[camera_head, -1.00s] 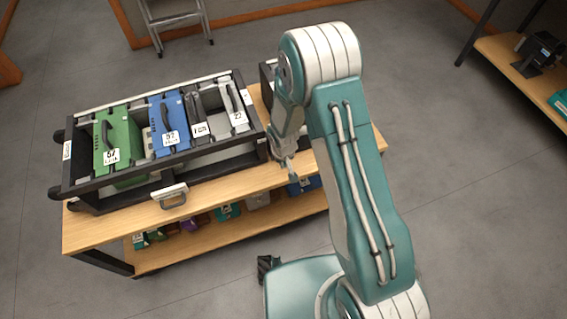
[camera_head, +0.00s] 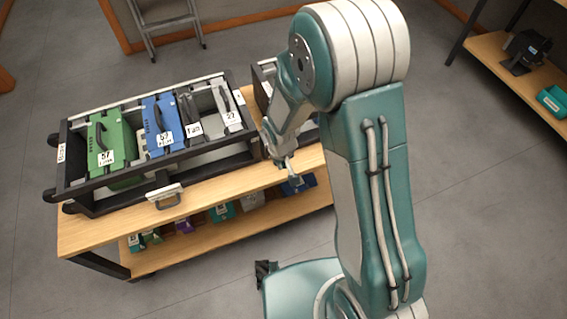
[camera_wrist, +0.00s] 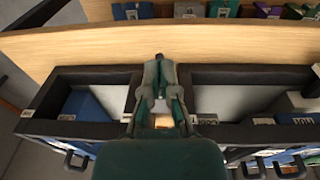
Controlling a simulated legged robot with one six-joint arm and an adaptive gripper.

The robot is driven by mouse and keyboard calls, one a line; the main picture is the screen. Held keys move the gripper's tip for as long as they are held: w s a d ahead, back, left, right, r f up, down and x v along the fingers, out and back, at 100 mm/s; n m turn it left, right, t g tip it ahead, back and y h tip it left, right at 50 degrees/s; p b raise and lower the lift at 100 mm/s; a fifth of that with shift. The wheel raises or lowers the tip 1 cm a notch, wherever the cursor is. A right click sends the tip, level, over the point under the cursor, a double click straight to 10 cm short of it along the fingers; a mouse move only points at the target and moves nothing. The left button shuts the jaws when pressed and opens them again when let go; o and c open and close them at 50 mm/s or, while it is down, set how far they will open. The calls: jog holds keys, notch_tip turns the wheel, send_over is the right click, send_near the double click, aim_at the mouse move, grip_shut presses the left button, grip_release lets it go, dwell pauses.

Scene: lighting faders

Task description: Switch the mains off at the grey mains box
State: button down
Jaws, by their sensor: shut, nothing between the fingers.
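My gripper (camera_head: 291,178) is shut and empty over the front part of the wooden bench, just right of the black rack. In the wrist view my gripper (camera_wrist: 159,62) points at the bench's front edge, between two black rack frames. No grey mains box or switch can be made out for certain. A light grey unit (camera_head: 226,104) sits at the right end of the rack, apart from my gripper. My arm hides much of the bench's right part.
The black rack (camera_head: 85,196) holds a green unit (camera_head: 110,140) and a blue unit (camera_head: 164,125). A second rack (camera_wrist: 62,134) is mostly hidden behind my arm. Several small boxes sit on the bench's lower shelf (camera_head: 240,222). A side shelf (camera_head: 500,70) stands right; floor between is clear.

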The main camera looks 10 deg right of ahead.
jog(key=shift+s+d+r, duration=0.2)
jog(key=shift+s+r, duration=0.1)
jog(key=shift+r, duration=0.15)
jog(key=shift+s+d+r, duration=0.2)
jog(key=shift+s+r, duration=0.1)
jog(key=shift+r, duration=0.15)
jog(key=shift+a, duration=0.15)
